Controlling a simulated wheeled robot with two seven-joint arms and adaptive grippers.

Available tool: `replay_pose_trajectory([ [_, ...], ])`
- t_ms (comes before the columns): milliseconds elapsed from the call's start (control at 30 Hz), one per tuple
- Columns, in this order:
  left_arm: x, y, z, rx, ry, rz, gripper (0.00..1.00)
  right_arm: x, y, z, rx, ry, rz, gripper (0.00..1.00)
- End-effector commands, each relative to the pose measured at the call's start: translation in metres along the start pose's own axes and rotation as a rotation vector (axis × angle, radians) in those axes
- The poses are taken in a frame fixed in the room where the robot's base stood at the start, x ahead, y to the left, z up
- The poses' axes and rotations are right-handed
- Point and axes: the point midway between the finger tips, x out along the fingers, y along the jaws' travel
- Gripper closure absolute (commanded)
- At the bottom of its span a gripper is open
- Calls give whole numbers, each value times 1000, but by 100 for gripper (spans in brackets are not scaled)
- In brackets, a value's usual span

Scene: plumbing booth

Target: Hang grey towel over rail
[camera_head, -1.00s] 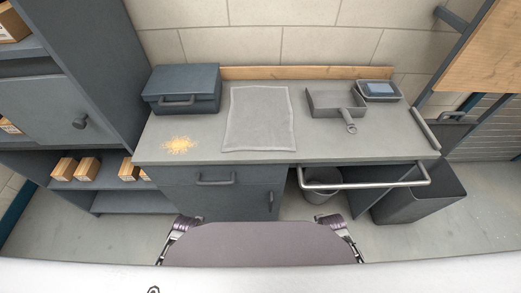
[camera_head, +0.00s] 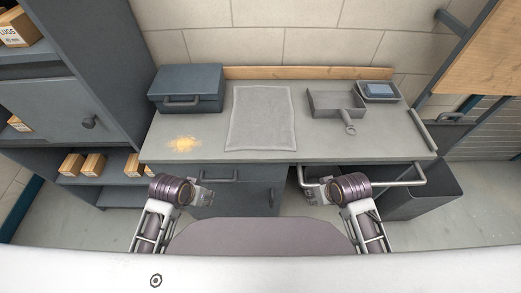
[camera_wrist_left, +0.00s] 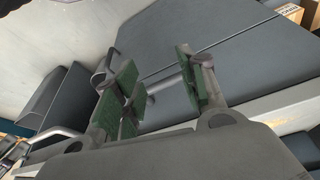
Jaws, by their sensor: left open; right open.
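The grey towel (camera_head: 261,117) lies flat and spread out on the middle of the grey worktop. The rail (camera_head: 392,183) is a light metal bar along the worktop's front edge at the right. My left gripper (camera_head: 209,194) is in front of the cabinet below the worktop, left of the towel and apart from it. In the left wrist view my left gripper (camera_wrist_left: 160,92) shows its green finger pads spread, with nothing between them. My right gripper (camera_head: 308,184) is near the left end of the rail, open and empty. I cannot tell if it touches the rail.
A blue toolbox (camera_head: 186,88) and yellow crumbs (camera_head: 183,144) are on the left of the worktop (camera_head: 325,148). A dark bin (camera_head: 425,196) stands below right.

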Motion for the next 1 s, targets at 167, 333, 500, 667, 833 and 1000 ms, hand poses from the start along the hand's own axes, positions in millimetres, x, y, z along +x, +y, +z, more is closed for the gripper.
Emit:
replay_pose_trajectory([
  [167, -22, 13, -22, 35, 27, 33, 59, -23, -16, -26, -41, 37, -39, 59],
  [333, -32, 24, -40, 73, 47, 63, 59, -34, -32, -46, -82, 62, -77, 59],
  [500, -38, 38, -60, 121, 65, 99, 59, -41, -49, -68, -136, 89, -117, 59],
  [667, -40, 51, -80, 172, 78, 131, 59, -44, -66, -89, -196, 107, -155, 59],
  [833, -40, 62, -99, 224, 87, 158, 59, -45, -80, -108, -252, 117, -186, 59],
  [1000, -39, 71, -116, 272, 89, 180, 59, -45, -91, -124, -306, 120, -210, 59],
])
